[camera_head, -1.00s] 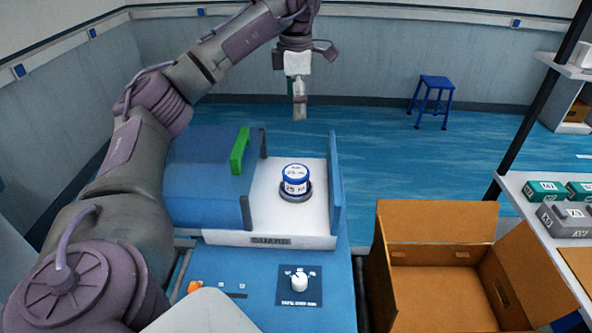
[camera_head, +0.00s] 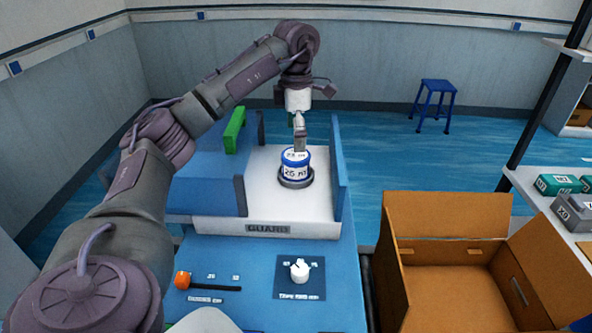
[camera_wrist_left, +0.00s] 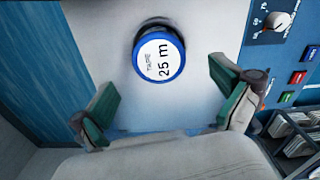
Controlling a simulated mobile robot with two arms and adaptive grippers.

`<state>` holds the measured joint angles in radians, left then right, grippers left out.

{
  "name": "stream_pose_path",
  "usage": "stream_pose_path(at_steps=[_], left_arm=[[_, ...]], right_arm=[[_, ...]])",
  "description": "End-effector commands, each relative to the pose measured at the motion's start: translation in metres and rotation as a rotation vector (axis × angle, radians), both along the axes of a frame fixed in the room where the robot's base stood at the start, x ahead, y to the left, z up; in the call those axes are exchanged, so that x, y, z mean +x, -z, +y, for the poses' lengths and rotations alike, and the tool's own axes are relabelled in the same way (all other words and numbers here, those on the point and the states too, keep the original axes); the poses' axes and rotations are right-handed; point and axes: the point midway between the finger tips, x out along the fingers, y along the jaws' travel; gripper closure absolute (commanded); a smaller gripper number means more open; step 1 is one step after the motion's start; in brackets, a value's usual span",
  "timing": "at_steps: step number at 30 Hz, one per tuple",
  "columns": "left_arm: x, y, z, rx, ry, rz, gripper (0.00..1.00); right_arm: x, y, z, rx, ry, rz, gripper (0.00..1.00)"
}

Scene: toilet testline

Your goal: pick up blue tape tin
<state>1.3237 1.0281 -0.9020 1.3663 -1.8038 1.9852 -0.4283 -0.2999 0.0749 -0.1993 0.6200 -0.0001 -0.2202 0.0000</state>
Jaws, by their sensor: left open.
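The blue tape tin (camera_head: 295,166) is a round tin with a white "25 m" label and a blue rim. It stands upright on a dark round base on the white plate of the guard station (camera_head: 262,193). In the left wrist view the tin (camera_wrist_left: 159,55) is seen from above, beyond the fingertips. My left gripper (camera_head: 299,140) hangs over the tin from behind, pointing down. In the left wrist view my left gripper (camera_wrist_left: 167,103) is open, its green pads wide apart with nothing between them. My right gripper is not in view.
Blue guard walls stand left (camera_head: 207,180) and right (camera_head: 338,165) of the tin, with a green handle (camera_head: 234,130) on the left one. A knob (camera_head: 299,271) and an orange-ended slider (camera_head: 183,280) are in front. An open cardboard box (camera_head: 440,265) stands at right.

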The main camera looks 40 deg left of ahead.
Motion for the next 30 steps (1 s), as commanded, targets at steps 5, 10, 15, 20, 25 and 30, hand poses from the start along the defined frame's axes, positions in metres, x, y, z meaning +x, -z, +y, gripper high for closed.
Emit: stream_pose_path(at_steps=[5,10,15,20,25,30], left_arm=[[0.0,0.019,0.001,0.001,0.0,0.002,0.0],[0.0,0.031,0.001,0.002,0.0,0.004,0.0],[0.002,0.057,0.001,0.002,-0.001,0.004,0.0],[0.002,0.072,0.001,0.001,0.0,0.0,0.0],[0.002,0.075,0.001,0.002,0.0,-0.001,0.0],[0.002,0.074,0.001,0.002,0.0,-0.001,0.17]], right_arm=[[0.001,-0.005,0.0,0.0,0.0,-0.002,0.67],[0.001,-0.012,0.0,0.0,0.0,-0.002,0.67],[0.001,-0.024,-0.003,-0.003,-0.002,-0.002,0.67],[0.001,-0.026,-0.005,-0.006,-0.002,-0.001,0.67],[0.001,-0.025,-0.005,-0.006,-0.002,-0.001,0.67],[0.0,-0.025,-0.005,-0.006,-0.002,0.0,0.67]])
